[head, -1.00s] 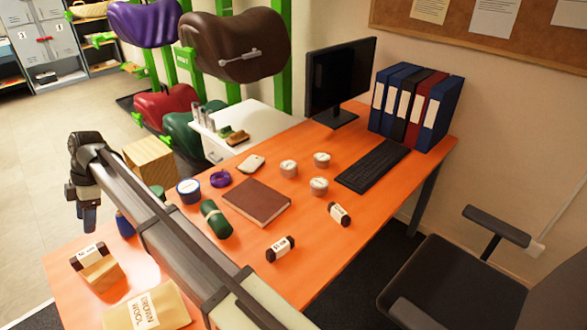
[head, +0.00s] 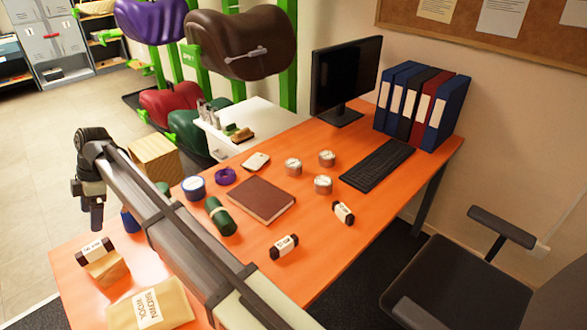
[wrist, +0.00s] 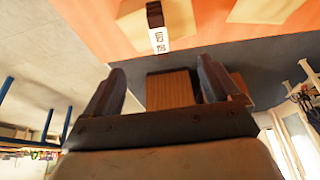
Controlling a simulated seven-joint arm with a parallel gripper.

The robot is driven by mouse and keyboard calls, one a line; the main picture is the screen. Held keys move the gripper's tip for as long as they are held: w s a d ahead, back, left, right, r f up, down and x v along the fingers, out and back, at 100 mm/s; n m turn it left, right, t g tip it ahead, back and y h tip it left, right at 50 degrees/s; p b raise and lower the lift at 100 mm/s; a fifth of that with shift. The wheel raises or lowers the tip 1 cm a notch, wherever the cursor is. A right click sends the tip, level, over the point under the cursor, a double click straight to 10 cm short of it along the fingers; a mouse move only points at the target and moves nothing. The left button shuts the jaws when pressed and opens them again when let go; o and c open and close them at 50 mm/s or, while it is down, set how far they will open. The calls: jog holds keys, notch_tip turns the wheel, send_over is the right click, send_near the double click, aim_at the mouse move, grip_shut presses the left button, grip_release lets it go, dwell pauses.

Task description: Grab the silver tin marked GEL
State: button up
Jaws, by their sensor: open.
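Three small round silver tins stand on the orange desk (head: 330,235) in the head view: a left one (head: 293,167), a back one (head: 326,158) and a front one (head: 323,184). Their markings are too small to read, so I cannot tell which says GEL. My gripper (head: 97,218) hangs at the far left, well away from the tins, over the floor side of the desk. In the wrist view its two dark fingers (wrist: 160,85) are apart with nothing held between them. No silver tin shows in the wrist view.
Around the tins are a white device (head: 256,161), brown book (head: 260,200), purple ring (head: 225,176), blue tin (head: 194,188), green roll (head: 219,217), keyboard (head: 377,166) and labelled dark rolls (head: 284,247) (head: 343,212). A wooden box (head: 155,157) stands near my arm. Monitor (head: 345,78) and binders (head: 420,105) stand behind.

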jog(key=shift+o, duration=0.8)
jog(key=shift+d, duration=0.1)
